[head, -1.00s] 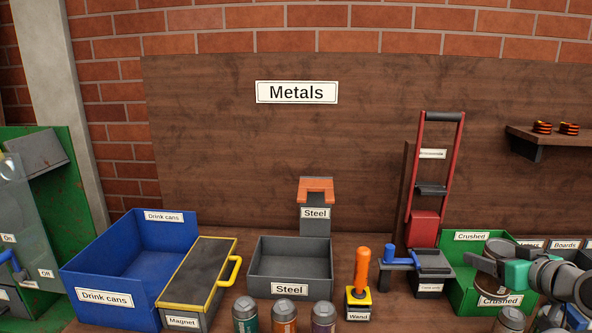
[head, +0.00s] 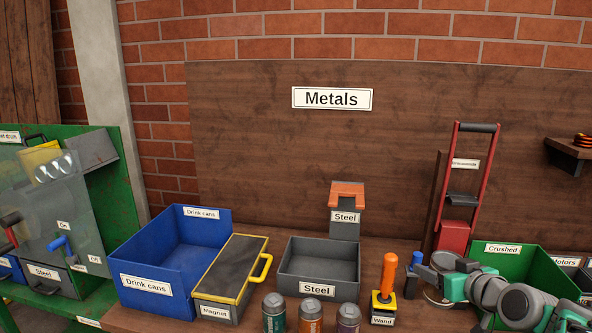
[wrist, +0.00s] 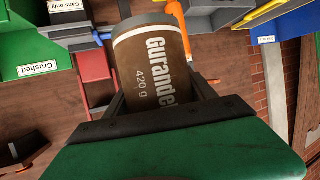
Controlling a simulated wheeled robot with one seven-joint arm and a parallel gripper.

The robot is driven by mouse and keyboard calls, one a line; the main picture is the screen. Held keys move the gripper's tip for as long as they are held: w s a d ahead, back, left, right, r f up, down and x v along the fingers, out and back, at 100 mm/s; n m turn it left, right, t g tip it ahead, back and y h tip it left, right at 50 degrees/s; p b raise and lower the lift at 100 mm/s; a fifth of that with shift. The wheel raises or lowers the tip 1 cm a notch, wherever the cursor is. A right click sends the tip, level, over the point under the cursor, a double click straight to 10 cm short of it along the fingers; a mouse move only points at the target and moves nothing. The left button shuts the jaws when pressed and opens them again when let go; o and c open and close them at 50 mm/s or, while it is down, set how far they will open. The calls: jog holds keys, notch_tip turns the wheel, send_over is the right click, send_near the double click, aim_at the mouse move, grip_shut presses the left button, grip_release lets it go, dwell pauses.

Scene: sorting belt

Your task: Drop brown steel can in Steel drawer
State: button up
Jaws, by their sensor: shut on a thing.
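A brown can (wrist: 150,65) with white lettering and a pale band fills the middle of the wrist view. My gripper (wrist: 158,95) is shut on its sides. In the head view my gripper (head: 437,280) is at the lower right, left of the green Crushed bin and above the bench; the can there is mostly hidden by it. A grey open box labelled Steel (head: 318,290) stands on the bench, left of my gripper and apart from it. Another Steel label is on a grey drawer front (head: 43,272) in the green machine at the far left.
A blue Drink cans bin (head: 150,285) and a yellow-edged Magnet box (head: 215,308) stand left of the grey box. Several cans (head: 310,318) line the front. An orange-handled wand (head: 388,275) stands between box and gripper. A red press (head: 456,235) and green Crushed bin (head: 530,262) are right.

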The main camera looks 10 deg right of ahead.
jog(key=a+f+n+y+p, duration=0.1)
jog(key=a+f, duration=0.2)
jog(key=a, duration=0.9)
jog(key=w+a+f+n+y+p, duration=0.1)
jog(key=a+f, duration=0.3)
jog(key=a, duration=0.8)
jog(key=shift+w+a+f+n+g+y+p, duration=0.2)
jog(key=shift+n+g+y+p, duration=0.15)
jog(key=shift+y+p, duration=0.25)
